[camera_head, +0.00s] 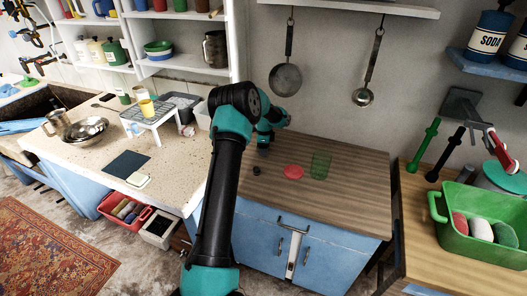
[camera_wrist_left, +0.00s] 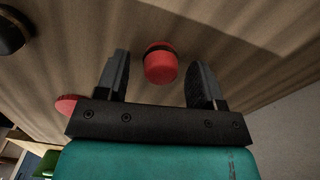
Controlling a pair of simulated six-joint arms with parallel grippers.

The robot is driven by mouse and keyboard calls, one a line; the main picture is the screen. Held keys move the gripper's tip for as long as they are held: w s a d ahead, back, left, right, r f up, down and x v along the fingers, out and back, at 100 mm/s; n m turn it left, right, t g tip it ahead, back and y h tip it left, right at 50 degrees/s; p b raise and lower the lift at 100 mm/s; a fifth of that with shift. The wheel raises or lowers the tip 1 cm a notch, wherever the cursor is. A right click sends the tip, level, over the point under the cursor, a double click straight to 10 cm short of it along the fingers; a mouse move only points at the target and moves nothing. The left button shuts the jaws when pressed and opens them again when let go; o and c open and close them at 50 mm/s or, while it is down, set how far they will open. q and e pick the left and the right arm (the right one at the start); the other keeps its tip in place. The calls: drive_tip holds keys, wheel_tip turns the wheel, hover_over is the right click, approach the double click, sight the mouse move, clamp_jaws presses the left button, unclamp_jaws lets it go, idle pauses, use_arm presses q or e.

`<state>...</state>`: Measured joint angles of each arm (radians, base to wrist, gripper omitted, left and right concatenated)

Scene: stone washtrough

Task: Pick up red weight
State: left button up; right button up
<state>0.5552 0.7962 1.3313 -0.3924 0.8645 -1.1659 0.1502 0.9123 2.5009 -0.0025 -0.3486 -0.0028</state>
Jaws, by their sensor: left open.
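The red weight (camera_wrist_left: 160,66) is a small red cylinder with a dark band, standing on the wooden top. In the left wrist view it lies between and beyond the fingers of my left gripper (camera_wrist_left: 160,80), which is open and empty. In the head view my left gripper (camera_head: 263,145) is over the back left of the wooden counter (camera_head: 345,190), and it and my arm hide the red weight. My right gripper is in neither view.
A black weight-like piece (camera_head: 256,171), a flat red disc (camera_head: 293,171) and a green see-through container (camera_head: 320,166) are nearby on the counter. A pan (camera_head: 285,79) and a ladle (camera_head: 363,96) hang on the wall behind. The counter's front right is clear.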

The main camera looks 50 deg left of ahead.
use_arm(q)
drive_tip(key=shift+f, duration=0.3)
drive_tip(key=shift+c, duration=0.3)
drive_tip(key=c, duration=0.9)
drive_tip(key=shift+r, duration=0.1)
drive_tip(key=shift+r, duration=0.4)
wheel_tip(320, 180, up, 3)
drive_tip(key=shift+f, duration=0.1)
drive_tip(key=s+d, duration=0.3)
drive_tip(key=d, duration=0.1)
drive_tip(key=s+d+r, duration=0.1)
drive_tip(key=s+d, duration=0.6)
drive_tip(key=d, duration=0.1)
drive_tip(key=shift+s+r, duration=0.15)
drive_tip(key=shift+s, duration=0.15)
